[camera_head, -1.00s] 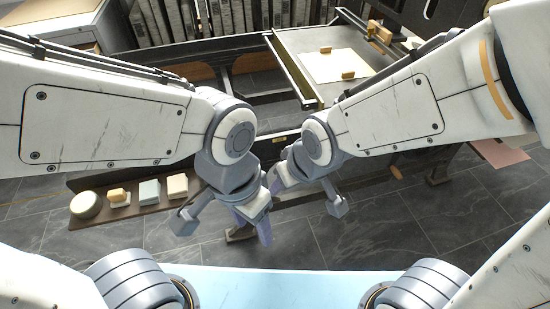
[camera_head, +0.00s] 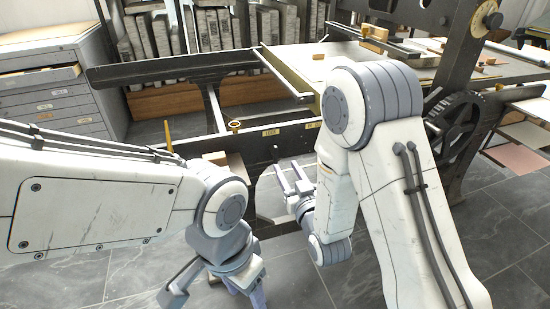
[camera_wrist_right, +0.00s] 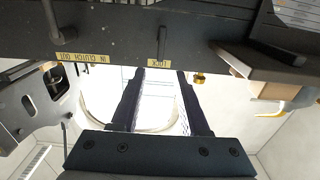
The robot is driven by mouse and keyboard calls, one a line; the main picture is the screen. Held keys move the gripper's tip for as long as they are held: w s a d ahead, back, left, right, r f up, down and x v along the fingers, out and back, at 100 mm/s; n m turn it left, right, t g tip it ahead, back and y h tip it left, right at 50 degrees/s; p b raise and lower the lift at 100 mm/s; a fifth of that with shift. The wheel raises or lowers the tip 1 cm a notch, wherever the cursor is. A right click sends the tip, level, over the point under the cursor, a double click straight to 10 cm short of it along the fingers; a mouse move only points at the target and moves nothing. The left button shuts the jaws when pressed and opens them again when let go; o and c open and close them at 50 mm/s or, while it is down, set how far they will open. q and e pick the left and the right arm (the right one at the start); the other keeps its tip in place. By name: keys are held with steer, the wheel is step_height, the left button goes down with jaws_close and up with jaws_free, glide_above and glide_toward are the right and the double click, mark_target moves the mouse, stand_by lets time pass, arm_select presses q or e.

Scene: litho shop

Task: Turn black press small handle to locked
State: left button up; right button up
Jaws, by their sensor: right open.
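The black press (camera_head: 350,135) stands in front of me. Two small yellow labels sit on its front rail in the head view. In the right wrist view, a short dark handle (camera_wrist_right: 161,42) hangs at the upside-down label (camera_wrist_right: 158,61), too small to read surely. A dark lever (camera_wrist_right: 52,20) stands by the clutch label (camera_wrist_right: 82,58). My right gripper (camera_head: 289,172) is open and empty just in front of the rail; in its wrist view the fingers (camera_wrist_right: 160,75) point at the short handle, apart from it. My left gripper (camera_head: 215,297) is open and empty, low at the front.
A geared wheel (camera_head: 458,125) is at the press's right side. A drawer cabinet (camera_head: 55,95) is at back left. In the wrist view, a tan block (camera_wrist_right: 260,68) juts out right of the short handle.

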mark_target(276, 151)
steer(key=b+x, duration=0.2)
steer(key=x, duration=0.8)
steer(key=shift+c, duration=0.3)
steer(key=shift+s, duration=0.1)
jaws_close()
